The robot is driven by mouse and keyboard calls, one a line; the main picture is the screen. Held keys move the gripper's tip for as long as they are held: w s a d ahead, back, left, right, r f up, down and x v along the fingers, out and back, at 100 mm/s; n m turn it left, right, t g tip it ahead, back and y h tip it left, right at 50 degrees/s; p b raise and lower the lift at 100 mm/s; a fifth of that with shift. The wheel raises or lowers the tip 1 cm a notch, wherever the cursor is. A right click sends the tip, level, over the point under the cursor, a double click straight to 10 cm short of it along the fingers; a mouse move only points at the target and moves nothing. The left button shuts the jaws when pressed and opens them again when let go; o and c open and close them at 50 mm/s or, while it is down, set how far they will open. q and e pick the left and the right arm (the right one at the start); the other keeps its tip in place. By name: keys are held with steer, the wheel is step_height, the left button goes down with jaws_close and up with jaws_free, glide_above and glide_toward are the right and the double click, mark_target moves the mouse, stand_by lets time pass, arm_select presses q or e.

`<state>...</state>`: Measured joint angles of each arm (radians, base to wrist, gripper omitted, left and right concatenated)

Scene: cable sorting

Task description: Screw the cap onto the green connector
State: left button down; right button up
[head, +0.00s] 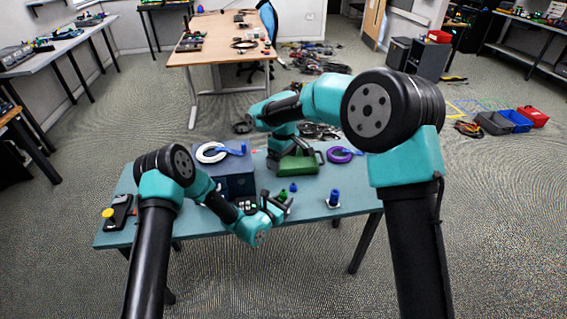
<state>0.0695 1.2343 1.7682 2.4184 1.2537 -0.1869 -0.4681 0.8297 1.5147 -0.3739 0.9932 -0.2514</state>
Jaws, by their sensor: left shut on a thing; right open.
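The small green connector (283,195) is at the middle of the teal table. My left gripper (276,204), the lower one, is shut on it; the fingers hide part of it. A small blue piece (293,187) is just right of and behind the green connector; I cannot tell whether it is the cap. My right gripper (280,159) is open, farther back by the green case, partly hidden by its own arm. I see nothing held in it.
The table's right front is clear.

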arm_select(q)
steer(key=c, duration=0.6)
jaws_free()
steer(key=shift+c, duration=0.2)
steer(key=v, duration=1.7)
steer(key=shift+s, duration=0.2)
steer(key=shift+a, duration=0.1)
